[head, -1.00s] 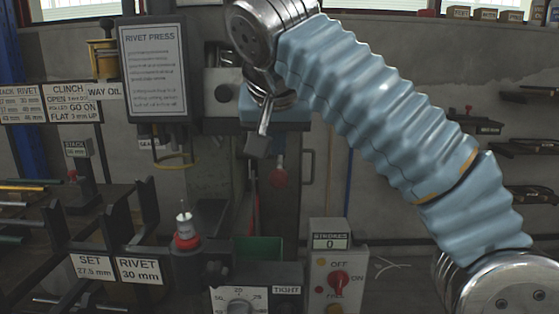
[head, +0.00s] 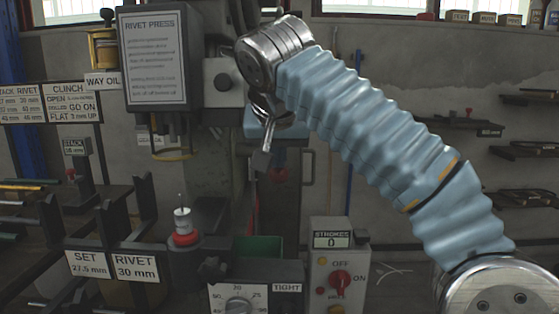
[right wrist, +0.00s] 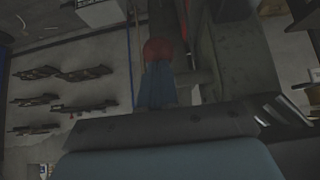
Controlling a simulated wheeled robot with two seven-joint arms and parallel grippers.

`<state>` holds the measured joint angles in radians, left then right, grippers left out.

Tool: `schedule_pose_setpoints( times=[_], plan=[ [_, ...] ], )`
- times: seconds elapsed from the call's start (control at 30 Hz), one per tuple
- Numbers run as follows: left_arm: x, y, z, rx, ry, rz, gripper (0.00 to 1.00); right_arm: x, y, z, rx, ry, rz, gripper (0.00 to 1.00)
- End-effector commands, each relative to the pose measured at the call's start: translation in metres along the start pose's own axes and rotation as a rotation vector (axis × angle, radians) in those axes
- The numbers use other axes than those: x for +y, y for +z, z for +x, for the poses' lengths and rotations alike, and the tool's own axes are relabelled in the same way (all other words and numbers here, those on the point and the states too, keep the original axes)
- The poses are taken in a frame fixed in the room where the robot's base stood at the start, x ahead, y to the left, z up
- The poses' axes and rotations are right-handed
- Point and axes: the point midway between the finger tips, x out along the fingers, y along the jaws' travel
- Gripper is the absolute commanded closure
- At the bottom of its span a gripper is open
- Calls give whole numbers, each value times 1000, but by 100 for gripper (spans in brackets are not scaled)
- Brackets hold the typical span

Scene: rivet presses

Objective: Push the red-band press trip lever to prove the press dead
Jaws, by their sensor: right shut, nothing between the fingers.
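My right gripper (head: 262,160) is shut and empty, just left of the knob in the picture. Whether they touch cannot be told. The right wrist view shows the red knob (right wrist: 157,50) at upper centre, with a blue piece below it. The lever's upper part is partly hidden by my gripper. My left gripper is out of view.
A control box (head: 338,265) with a red switch and a stroke counter reading 0 stands below. A dial box (head: 262,275) is beside it. A red-collared post (head: 184,237) and racks stand at left. Shelves (head: 465,125) hang on the right wall.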

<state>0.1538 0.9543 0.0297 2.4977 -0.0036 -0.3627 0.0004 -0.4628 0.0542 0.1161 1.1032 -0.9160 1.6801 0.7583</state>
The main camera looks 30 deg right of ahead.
Motion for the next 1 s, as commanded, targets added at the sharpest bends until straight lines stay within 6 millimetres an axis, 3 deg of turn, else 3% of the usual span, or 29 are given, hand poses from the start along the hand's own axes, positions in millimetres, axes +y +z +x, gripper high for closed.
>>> schedule_pose_setpoints(
  times=[0.2, 1.0],
  plan=[
    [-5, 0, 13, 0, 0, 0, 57, 0, 12, 11, -1, 0, -1, 100],
    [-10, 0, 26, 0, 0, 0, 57, 0, 24, 23, -1, 1, -1, 100]
  ],
)
